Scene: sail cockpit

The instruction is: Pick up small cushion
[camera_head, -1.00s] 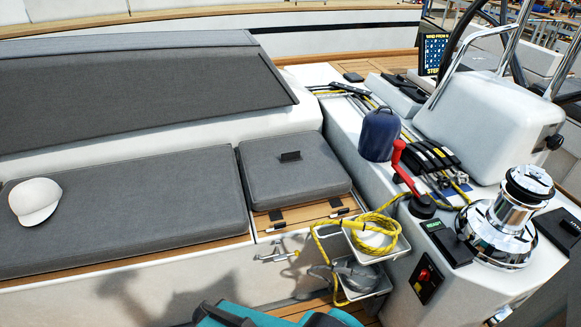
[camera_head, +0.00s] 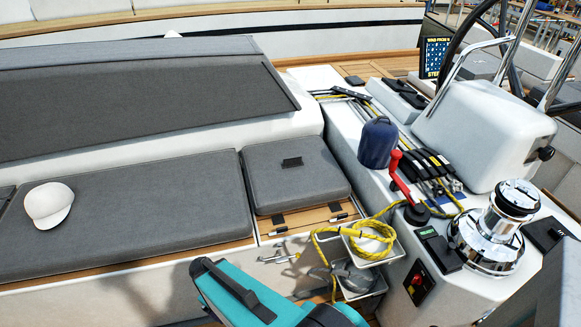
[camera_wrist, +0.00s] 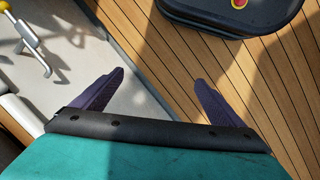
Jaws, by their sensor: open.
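The small cushion (camera_head: 297,181) is grey and square with a dark tab on top. In the head view it lies flat on a wooden-edged seat, right of the long grey cushion (camera_head: 130,210). My teal arm rises at the bottom of the head view, below and in front of the seat; the fingertips are not visible there. In the wrist view my gripper (camera_wrist: 157,80) is open and empty, its two dark fingers wide apart over the cockpit floor. The small cushion is not in the wrist view.
A white cap (camera_head: 49,204) lies on the long cushion. A coiled yellow rope (camera_head: 372,238) hangs over white holders right of my arm. A red winch handle (camera_head: 399,176), a blue covered item (camera_head: 377,144) and a chrome winch (camera_head: 488,233) stand on the right-hand console.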

